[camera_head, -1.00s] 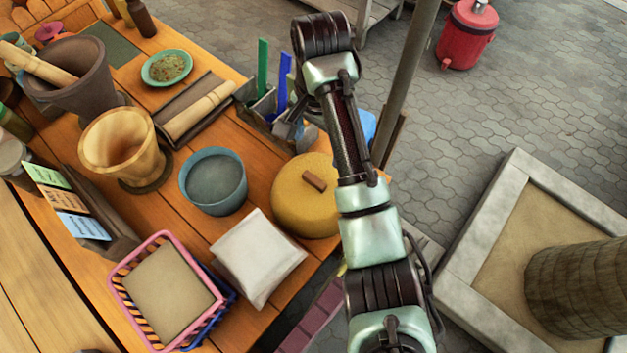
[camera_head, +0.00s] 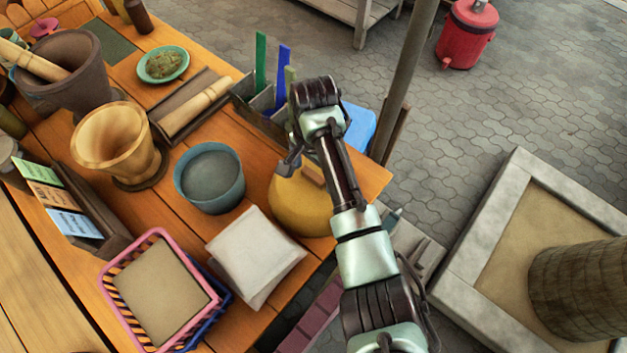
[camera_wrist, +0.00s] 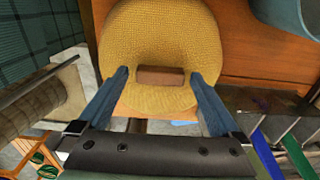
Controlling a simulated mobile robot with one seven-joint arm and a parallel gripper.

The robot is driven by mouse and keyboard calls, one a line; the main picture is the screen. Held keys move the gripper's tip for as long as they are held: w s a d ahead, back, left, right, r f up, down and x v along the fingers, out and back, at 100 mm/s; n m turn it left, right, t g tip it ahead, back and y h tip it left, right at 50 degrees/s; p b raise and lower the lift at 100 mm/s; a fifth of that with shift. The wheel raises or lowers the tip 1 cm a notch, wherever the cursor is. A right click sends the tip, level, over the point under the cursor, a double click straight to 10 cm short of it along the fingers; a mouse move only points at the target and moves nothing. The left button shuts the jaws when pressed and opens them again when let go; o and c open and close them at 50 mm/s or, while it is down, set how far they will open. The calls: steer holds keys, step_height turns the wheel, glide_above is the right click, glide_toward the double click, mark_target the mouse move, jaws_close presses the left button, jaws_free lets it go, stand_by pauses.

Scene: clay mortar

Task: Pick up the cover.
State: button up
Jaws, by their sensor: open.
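The cover is a round, yellow woven lid (camera_head: 301,207) with a brown block handle, lying at the right edge of the wooden table. In the head view my arm hides part of it. In the wrist view the cover (camera_wrist: 172,40) fills the upper middle, and its brown handle (camera_wrist: 160,76) lies between my two blue-grey fingers. My gripper (camera_wrist: 163,82) is open, with a finger on each side of the handle and a gap to both. It also shows in the head view (camera_head: 288,168), just above the cover. I cannot tell how high the fingertips are above it.
A blue-grey bowl (camera_head: 209,178) stands just left of the cover. A white pouch (camera_head: 256,256) lies in front of it. A rack with green and blue upright pieces (camera_head: 261,62) stands behind. A pole (camera_head: 408,80) rises right of the table.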

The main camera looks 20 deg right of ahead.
steer(key=shift+f, duration=0.2)
jaws_close()
stand_by(0.4)
